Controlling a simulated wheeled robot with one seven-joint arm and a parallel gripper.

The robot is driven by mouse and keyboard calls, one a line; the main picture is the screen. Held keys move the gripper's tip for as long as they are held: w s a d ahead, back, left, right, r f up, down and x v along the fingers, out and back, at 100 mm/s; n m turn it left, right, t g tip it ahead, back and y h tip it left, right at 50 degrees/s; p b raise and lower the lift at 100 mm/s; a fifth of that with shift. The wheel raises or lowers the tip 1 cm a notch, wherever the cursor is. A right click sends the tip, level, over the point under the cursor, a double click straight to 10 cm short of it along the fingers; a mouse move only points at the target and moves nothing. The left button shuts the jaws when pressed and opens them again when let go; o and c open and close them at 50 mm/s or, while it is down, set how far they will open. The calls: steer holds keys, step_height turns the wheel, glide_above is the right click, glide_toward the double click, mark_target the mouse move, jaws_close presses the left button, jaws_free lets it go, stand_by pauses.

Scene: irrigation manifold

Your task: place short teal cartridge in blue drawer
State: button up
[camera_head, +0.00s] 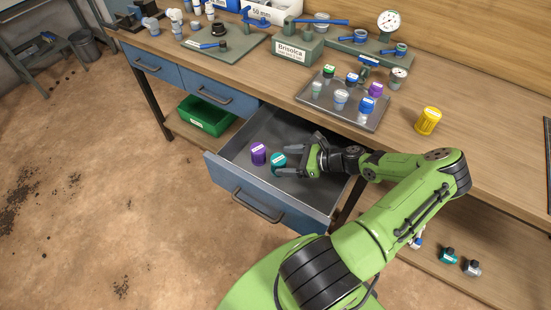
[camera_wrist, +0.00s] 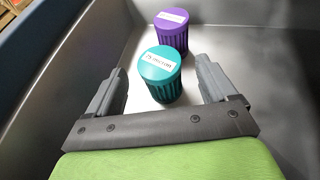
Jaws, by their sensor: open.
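The short teal cartridge (camera_head: 278,161) stands upright on the floor of the open blue drawer (camera_head: 262,208). It also shows in the wrist view (camera_wrist: 160,76), with a white label on its top. My gripper (camera_head: 287,160) is inside the drawer, its fingers open on either side of the teal cartridge. In the wrist view the gripper (camera_wrist: 163,90) shows a gap between each finger and the cartridge. A purple cartridge (camera_head: 258,154) stands in the drawer just beyond the teal one, and it also shows in the wrist view (camera_wrist: 172,32).
A green bin (camera_head: 205,115) sits below the bench. The drawer floor is otherwise largely clear.

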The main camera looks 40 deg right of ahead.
steer(key=p+v, duration=0.1)
steer(key=v, duration=0.6)
steer(key=a+r+n+g+h, duration=0.6)
steer(key=a+r+n+g, duration=0.4)
steer(key=a+r+n, duration=0.75)
steer(key=s+a+r+n+t+h, duration=0.2)
steer(key=s+a+r+n+t, duration=0.2)
steer(key=s+a+r+n, duration=0.4)
steer(key=s+r+n, duration=0.3)
steer(key=shift+t, duration=0.3)
steer(key=shift+r, duration=0.15)
steer(key=shift+s, duration=0.1)
